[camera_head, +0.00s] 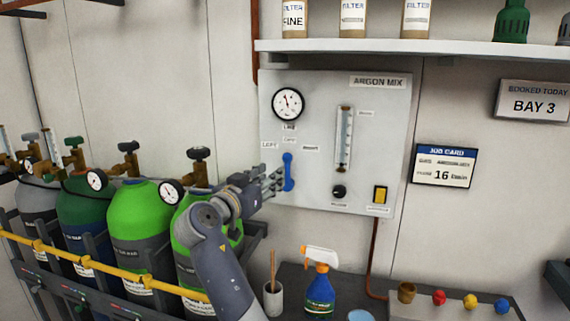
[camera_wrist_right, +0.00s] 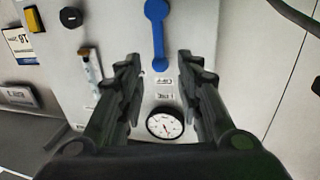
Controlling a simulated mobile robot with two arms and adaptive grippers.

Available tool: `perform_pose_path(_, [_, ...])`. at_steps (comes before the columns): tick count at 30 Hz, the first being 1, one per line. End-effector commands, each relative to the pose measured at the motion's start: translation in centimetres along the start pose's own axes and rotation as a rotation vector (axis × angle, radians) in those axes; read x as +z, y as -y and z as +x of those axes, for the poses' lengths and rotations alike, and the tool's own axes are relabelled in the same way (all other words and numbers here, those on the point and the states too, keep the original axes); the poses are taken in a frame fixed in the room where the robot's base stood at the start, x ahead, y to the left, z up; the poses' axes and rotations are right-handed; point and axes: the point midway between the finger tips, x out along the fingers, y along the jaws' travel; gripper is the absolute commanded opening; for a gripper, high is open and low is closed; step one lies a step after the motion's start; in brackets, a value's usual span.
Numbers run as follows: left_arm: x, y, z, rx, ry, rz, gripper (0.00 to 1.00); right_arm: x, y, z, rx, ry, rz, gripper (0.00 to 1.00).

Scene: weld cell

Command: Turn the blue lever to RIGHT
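The blue lever (camera_head: 288,172) stands about upright on the light grey ARGON MIX panel (camera_head: 380,110), below small labels; LEFT (camera_head: 269,145) is readable to its left. My right gripper (camera_head: 274,181) is just left of the lever in the head view, fingers pointing at the panel. In the wrist view, which shows the panel upside down, the right gripper (camera_wrist_right: 159,66) is open. One end of the blue lever (camera_wrist_right: 157,32) shows between its fingertips. I cannot tell whether they touch it. My left gripper is not in view.
A pressure gauge (camera_head: 288,103), a flow tube (camera_head: 344,138), a black knob (camera_head: 339,191) and a yellow switch (camera_head: 380,194) share the panel. Green gas cylinders (camera_head: 140,215) stand left. A spray bottle (camera_head: 319,288) and a cup (camera_head: 272,299) stand on the bench below.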

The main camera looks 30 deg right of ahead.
Motion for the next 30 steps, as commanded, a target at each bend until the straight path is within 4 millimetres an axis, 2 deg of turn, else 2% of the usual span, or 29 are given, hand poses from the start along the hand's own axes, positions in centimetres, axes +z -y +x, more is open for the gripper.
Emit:
perform_pose_path(1, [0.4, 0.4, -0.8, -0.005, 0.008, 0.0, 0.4, -0.5, -0.1, 1.1, 0.005, -0.001, -0.004, 0.33])
perform_pose_path(6, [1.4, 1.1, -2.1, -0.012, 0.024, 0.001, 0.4, -0.5, -0.1, 4.4, 0.003, -0.001, -0.004, 0.33])
perform_pose_path(12, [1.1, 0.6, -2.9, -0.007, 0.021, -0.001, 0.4, -0.2, 0.0, 7.0, 0.002, 0.001, -0.001, 0.33])
perform_pose_path(18, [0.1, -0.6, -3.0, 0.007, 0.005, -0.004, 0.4, 0.0, 0.0, 7.8, 0.0, 0.0, -0.001, 0.33])
perform_pose_path(24, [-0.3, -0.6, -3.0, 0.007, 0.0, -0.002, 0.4, 0.0, 0.0, 7.8, 0.0, 0.001, 0.0, 0.33])
perform_pose_path(25, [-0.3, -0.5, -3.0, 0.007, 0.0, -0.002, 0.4, 0.0, 0.0, 7.8, 0.0, 0.001, 0.0, 0.28])
perform_pose_path(29, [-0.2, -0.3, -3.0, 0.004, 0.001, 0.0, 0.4, 0.0, 0.0, 7.8, 0.0, 0.001, 0.0, 0.0])
perform_pose_path(30, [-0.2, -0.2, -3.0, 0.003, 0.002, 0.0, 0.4, 0.0, 0.0, 7.8, 0.0, 0.001, 0.0, 0.0])
